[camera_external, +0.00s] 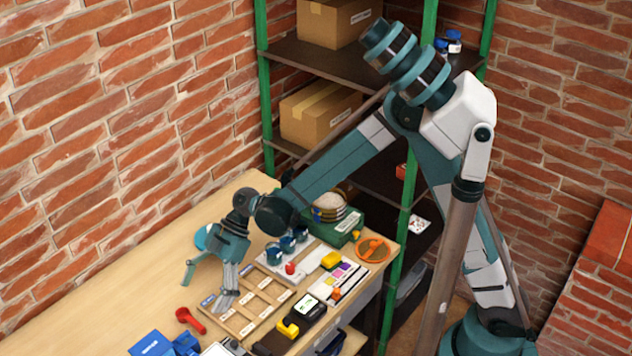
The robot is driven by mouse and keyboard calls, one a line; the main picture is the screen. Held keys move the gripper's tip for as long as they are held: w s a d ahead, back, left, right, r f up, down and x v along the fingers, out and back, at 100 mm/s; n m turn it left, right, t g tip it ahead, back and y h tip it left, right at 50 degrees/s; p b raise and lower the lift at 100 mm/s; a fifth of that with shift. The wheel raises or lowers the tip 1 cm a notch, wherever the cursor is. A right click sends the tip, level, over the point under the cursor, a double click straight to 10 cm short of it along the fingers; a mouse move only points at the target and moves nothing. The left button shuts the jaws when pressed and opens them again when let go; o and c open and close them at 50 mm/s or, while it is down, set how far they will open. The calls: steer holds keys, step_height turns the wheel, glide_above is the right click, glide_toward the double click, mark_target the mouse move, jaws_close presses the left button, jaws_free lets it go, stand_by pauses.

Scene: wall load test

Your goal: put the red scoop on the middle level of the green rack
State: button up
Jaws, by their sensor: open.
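The red scoop (190,320) lies on the wooden table, towards the front left, beside the wooden organiser. My gripper (207,286) is open and empty above the table, just up from the scoop in the picture, and its fingers point down. The green rack (265,85) stands behind the table with green posts and dark shelves. One shelf (310,58) holds a cardboard box, and a shelf below it holds another box. My arm hides much of the rack's middle and right side.
The wooden organiser (262,303), a black device (308,308), blue boxes (152,344), a green case (338,226) and an orange round item (373,249) crowd the table's right and front. The table's left part (95,305) is clear. Brick walls stand behind.

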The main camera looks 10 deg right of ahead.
mark_target(191, 318)
steer(key=shift+x, duration=0.95)
steer(key=shift+b+x, duration=1)
steer(key=shift+x, duration=1.65)
steer(key=shift+w+a, duration=0.1)
steer(key=shift+w, duration=0.05)
steer(key=c, duration=0.9)
